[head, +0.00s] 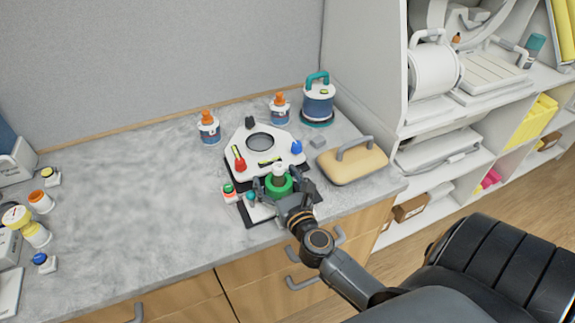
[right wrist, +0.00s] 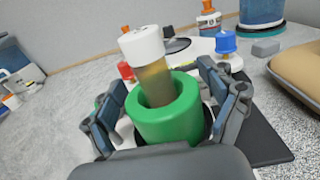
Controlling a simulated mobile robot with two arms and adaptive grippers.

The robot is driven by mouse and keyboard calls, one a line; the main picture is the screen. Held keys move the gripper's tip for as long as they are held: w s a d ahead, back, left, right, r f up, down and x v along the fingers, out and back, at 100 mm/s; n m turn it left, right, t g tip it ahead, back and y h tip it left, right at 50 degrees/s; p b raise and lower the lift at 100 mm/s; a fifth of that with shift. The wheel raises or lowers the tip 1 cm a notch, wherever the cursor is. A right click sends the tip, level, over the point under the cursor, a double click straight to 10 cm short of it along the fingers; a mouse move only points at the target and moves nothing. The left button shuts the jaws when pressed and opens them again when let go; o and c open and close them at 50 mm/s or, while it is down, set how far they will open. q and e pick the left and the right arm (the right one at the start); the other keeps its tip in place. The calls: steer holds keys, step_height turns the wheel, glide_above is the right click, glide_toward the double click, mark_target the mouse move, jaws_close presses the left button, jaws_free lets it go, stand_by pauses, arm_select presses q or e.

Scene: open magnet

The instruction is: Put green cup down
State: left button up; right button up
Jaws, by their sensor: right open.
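The green cup (head: 277,188) stands on or just above a small device on the counter, in front of the white machine (head: 263,143). In the right wrist view the green cup (right wrist: 168,118) has a white-capped vial (right wrist: 146,55) with brownish contents tilted inside it. My right gripper (head: 279,190) is around the cup with its fingers spread to both sides. In the right wrist view my right gripper (right wrist: 165,105) shows gaps between fingers and cup. The cup's base is hidden. My left gripper is not in view.
A beige block with a grey handle (head: 352,162) lies right of the machine. Orange-capped bottles (head: 208,127) and a blue-white container (head: 318,102) stand behind. Several small jars (head: 38,233) are at the left. The counter's middle-left (head: 140,190) is clear.

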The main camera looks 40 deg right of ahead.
mark_target(284, 192)
steer(key=b+v, duration=0.3)
steer(key=v, duration=0.6)
steer(key=shift+s+a+f, duration=0.1)
steer(key=shift+s, duration=0.2)
steer(key=shift+s+a+r, duration=0.1)
steer(key=shift+s+r, duration=0.1)
steer(key=shift+s, duration=0.2)
